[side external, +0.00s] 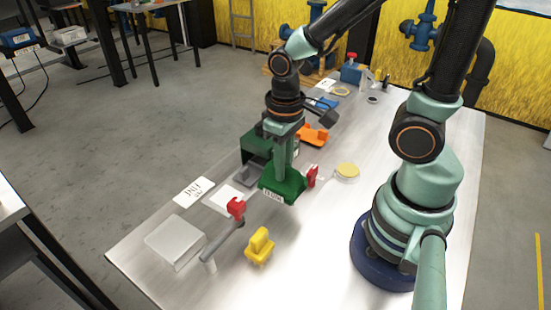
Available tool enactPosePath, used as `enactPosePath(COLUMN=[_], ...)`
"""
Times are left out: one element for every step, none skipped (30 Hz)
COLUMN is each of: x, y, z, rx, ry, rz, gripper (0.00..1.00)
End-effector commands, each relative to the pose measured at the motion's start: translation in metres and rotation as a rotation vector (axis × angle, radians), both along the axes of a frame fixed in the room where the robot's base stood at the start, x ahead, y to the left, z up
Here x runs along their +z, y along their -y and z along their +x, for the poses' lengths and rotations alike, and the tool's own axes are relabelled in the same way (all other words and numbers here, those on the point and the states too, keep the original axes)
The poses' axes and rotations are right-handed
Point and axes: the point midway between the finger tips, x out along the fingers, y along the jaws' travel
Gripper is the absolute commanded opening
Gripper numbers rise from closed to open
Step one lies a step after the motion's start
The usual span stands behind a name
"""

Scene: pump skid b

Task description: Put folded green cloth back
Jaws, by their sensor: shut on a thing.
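The fingertips are partly lost against the green. I cannot tell whether the cloth touches the table or hangs just above it. A dark green box (256,146) stands behind my gripper, partly hidden by it.
Close by are a red piece (312,176), a grey tray (248,176) and a pale yellow disc (348,170). In front stand a red-topped grey rod (228,235), a yellow object (260,245) and a whitish box (176,241). An orange part (314,136) lies behind. Bare table shows at front right.

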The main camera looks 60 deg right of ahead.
Motion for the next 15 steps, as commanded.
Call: enactPosePath(x=[-0.011, -0.016, -0.021, -0.024, -0.027, -0.030, -0.032, -0.033, -0.035, -0.036, -0.037, -0.040, -0.043, -0.046, -0.050], y=[0.000, 0.000, 0.000, 0.000, 0.000, 0.000, 0.000, 0.000, 0.000, 0.000, 0.000, 0.000, 0.000, 0.000, 0.000], z=[-0.002, -0.002, -0.002, -0.001, -0.001, 0.000, 0.000, 0.000, 0.000, 0.000, 0.000, 0.000, -0.001, -0.001, -0.001], rx=[0.000, 0.000, 0.000, 0.000, 0.000, 0.000, 0.000, 0.000, 0.000, 0.000, 0.000, 0.000, 0.000, 0.000, 0.000], ry=[-0.008, -0.009, -0.007, -0.005, -0.005, -0.003, -0.003, -0.002, 0.000, 0.000, -0.001, -0.002, -0.002, -0.004, -0.004], rz=[-0.001, -0.001, -0.001, -0.001, -0.001, 0.000, 0.000, 0.000, 0.000, 0.000, 0.000, 0.000, 0.000, 0.000, 0.000], gripper=[0.00, 0.00, 0.00, 0.00, 0.00, 0.00, 0.00, 0.00, 0.00, 0.00, 0.00, 0.00, 0.00, 0.00, 0.00])
